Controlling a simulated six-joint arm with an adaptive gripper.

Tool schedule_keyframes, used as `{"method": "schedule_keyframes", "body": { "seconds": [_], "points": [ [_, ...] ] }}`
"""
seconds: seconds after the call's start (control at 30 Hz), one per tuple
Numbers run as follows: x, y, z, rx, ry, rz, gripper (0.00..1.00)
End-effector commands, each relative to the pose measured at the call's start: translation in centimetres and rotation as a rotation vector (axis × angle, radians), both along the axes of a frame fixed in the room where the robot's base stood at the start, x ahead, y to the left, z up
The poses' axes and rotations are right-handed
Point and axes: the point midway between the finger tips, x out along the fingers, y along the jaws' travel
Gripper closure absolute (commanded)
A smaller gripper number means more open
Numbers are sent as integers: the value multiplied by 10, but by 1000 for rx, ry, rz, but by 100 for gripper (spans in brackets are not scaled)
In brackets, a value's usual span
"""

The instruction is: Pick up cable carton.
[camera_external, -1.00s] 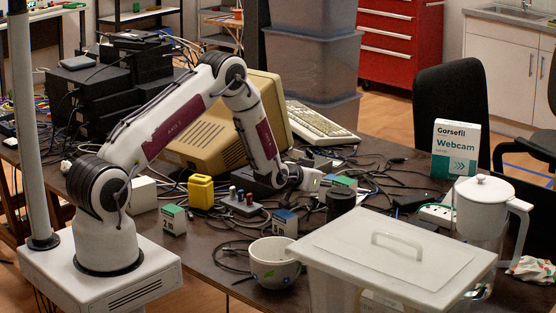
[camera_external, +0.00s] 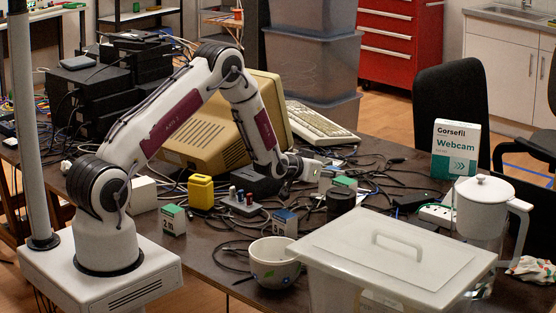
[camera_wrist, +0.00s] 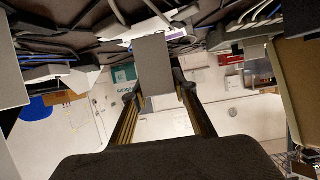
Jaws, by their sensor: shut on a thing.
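My gripper (camera_external: 303,173) is beyond the middle of the dark table and shut on a small carton. In the wrist view the carton shows a plain grey face (camera_wrist: 155,66) between the two fingertips. In the external view its pale end (camera_external: 313,170) shows at the fingers, slightly above the cables. Its label cannot be read. Other small cartons stand on the table: a green and white one (camera_external: 173,220) at the front left, a blue and white one (camera_external: 285,223) near the bowl, and a green-topped one (camera_external: 345,183) just right of my gripper.
A black cylinder (camera_external: 340,202), a yellow block (camera_external: 201,191) and a switch box (camera_external: 243,204) stand among loose cables. A bowl (camera_external: 275,265), a lidded bin (camera_external: 385,260), a white jug (camera_external: 478,212) and a webcam box (camera_external: 456,150) are nearer the front and right. A beige monitor (camera_external: 225,125) stands behind my arm.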

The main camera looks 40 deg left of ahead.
Motion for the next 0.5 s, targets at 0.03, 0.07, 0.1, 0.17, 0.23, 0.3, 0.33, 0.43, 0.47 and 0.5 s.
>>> {"method": "schedule_keyframes", "body": {
  "seconds": [0.03,0.07,0.1,0.17,0.23,0.3,0.33,0.43,0.47,0.5],
  "points": [
    [1,0,9,0,-4,0,100],
    [1,0,13,0,-4,0,100],
    [1,0,19,0,-6,0,100],
    [1,0,26,0,-4,0,100],
    [1,0,36,0,-5,0,100],
    [1,0,44,0,-4,0,100],
    [1,0,48,0,-4,0,100],
    [1,0,59,0,-5,0,100],
    [1,0,61,0,-5,0,100],
    [1,0,64,0,-4,0,100]
  ]
}}
